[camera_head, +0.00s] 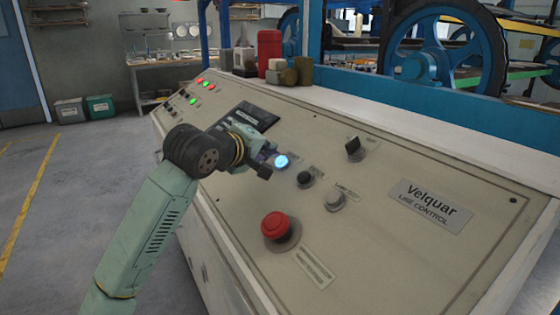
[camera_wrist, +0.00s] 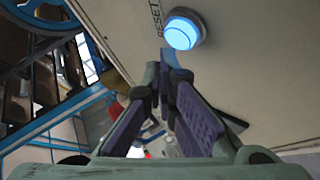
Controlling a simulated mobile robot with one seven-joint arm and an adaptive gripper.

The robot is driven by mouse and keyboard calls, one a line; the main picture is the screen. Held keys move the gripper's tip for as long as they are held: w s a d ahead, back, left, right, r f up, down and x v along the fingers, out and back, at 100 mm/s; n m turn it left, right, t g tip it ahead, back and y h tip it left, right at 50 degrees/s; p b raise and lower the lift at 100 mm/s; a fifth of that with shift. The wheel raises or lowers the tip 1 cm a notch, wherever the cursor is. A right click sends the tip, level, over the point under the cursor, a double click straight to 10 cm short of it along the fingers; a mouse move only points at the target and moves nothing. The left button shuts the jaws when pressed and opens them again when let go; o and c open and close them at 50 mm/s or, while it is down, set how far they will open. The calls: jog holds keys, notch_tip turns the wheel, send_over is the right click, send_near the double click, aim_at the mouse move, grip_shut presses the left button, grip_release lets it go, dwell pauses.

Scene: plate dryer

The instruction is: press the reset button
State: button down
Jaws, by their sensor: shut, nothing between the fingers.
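The reset button (camera_head: 281,161) is a round, lit blue button on the sloped beige control panel (camera_head: 385,225). In the wrist view the button (camera_wrist: 181,33) sits in a grey ring beside the printed word RESET. My gripper (camera_head: 265,171) is shut and empty. In the head view its tips are just left of the button. In the wrist view the fingertips (camera_wrist: 167,58) lie just below the button, close to its ring. I cannot tell whether they touch the panel. The button's face is unobstructed in the wrist view.
A black knob (camera_head: 305,178), a grey button (camera_head: 334,200), a black switch (camera_head: 353,147) and a red mushroom button (camera_head: 275,226) are nearby on the panel. A dark screen (camera_head: 250,117) lies behind my gripper. Red and brown containers (camera_head: 270,57) stand along the panel's back edge.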

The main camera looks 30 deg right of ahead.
jog(key=shift+d+f+b, duration=0.15)
jog(key=shift+f+b, duration=0.2)
jog(key=shift+b, duration=0.05)
jog(key=shift+d+f+b, duration=0.25)
jog(key=shift+f+b, duration=0.15)
jog(key=shift+b, duration=0.1)
dwell(0.6)
jog(key=shift+r, duration=0.15)
jog(key=shift+a+r, duration=0.45)
jog(key=shift+r, duration=0.15)
jog(key=shift+r, duration=0.1)
jog(key=shift+a+r+p, duration=0.35)
jog(key=shift+a+r, duration=0.05)
jog(key=shift+r, duration=0.3)
jog(key=shift+a+r+p, duration=0.4)
jog(key=shift+a+r, duration=0.05)
jog(key=shift+r, duration=0.25)
jog(key=shift+a+r+p, duration=0.35)
jog(key=shift+a+r, duration=0.05)
jog(key=shift+r, duration=0.3)
